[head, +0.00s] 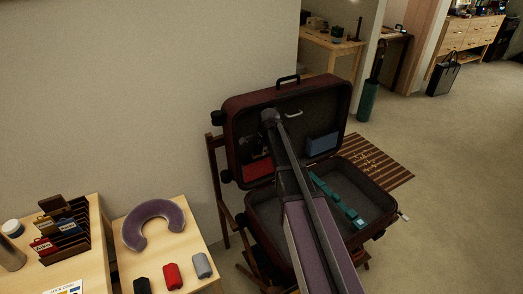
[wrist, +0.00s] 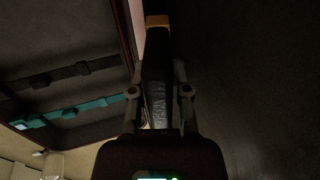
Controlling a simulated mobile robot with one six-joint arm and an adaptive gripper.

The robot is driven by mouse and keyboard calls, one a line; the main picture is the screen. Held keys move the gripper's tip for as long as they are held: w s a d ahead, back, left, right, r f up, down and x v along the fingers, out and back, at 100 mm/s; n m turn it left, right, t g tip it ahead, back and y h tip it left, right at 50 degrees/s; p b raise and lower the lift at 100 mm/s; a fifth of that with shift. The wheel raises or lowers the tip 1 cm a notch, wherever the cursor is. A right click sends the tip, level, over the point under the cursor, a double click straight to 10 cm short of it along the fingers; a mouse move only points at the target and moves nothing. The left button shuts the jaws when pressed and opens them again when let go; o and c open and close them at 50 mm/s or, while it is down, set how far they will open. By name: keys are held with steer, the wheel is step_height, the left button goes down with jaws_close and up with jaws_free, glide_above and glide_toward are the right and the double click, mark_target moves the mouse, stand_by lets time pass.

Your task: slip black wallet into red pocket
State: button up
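My gripper (wrist: 158,85) has its fingers on either side of a dark, narrow thing, which I take to be the black wallet (wrist: 157,50), seen nearly edge-on with a tan far end. In the head view my gripper (head: 254,146) is small and dark, at the left part of the open suitcase lid, just above the red pocket (head: 257,170). The wallet is hard to make out there. The red pocket is low on the lid's left inside. I cannot tell whether the wallet touches it.
The open dark-red suitcase (head: 228,128) rests on a wooden stand. A blue pocket (head: 322,144) is on the lid's right. A teal strap (head: 338,198) crosses the base. At left are a side table (head: 190,243) with a purple neck pillow (head: 153,227) and a rack (head: 82,208) of small wallets.

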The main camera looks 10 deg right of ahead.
steer(key=o, duration=0.5)
steer(key=shift+r, duration=0.15)
